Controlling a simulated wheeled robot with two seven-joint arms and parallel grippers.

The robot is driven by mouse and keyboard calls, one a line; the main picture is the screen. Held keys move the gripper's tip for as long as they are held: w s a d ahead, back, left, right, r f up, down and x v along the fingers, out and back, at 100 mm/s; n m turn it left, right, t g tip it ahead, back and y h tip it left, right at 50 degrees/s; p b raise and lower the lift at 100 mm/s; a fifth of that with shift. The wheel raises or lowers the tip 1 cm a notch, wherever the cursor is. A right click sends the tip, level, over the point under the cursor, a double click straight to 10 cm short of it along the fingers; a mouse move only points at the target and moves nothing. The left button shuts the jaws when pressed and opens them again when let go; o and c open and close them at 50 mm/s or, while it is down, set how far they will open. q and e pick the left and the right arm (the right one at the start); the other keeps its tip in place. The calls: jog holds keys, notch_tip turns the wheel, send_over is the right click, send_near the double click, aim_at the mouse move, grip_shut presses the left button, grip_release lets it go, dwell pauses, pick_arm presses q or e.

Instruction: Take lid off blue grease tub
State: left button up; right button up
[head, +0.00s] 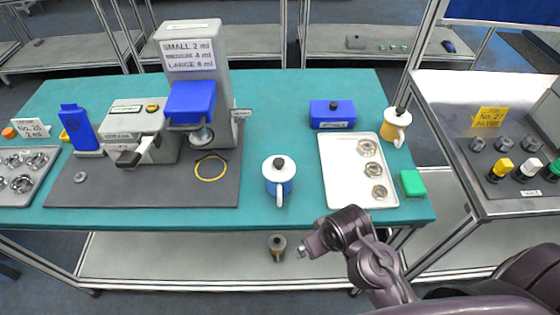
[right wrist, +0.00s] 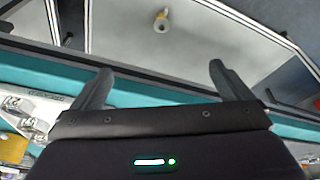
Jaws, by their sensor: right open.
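The blue grease tub (head: 279,185) stands upright on the teal table near its front edge, left of the white tray. It has a white lid (head: 275,163) with a black knob seated on top, and a handle facing front. My right gripper (head: 308,250) is in front of the table edge, below and right of the tub, apart from it. In the right wrist view its two fingers (right wrist: 160,85) are spread with nothing between them. The blue tub does not show in that view. My left gripper is not in view.
A yellow tub (head: 393,128) with a white lid stands at the back right by the white tray (head: 335,190) with metal rings. A blue box (head: 332,120) and a green block (head: 411,183) are near. The dispenser station (head: 190,90) stands left.

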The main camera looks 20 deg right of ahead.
jog(key=w+a+r+n+t+y+p, duration=0.1)
jog(key=w+a+r+n+t+y, duration=0.45)
jog(key=w+a+r+n, duration=1)
jog(key=m+g+h, duration=0.1)
jog(key=m+g, duration=0.2)
jog(key=g, duration=0.5)
send_near(283, 161)
jog(key=x, duration=0.3)
jog(key=shift+w+n+t, duration=0.1)
jog(key=shift+n+t, duration=0.15)
jog(key=shift+h, duration=0.25)
jog(key=x, duration=0.7)
jog(key=shift+s+a+f, duration=0.1)
jog(key=shift+s, duration=0.15)
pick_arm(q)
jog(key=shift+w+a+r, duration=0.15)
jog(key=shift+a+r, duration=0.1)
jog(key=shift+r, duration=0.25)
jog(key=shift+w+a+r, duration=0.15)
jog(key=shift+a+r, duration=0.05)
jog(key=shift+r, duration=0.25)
pick_arm(e)
jog(key=shift+c, duration=0.5)
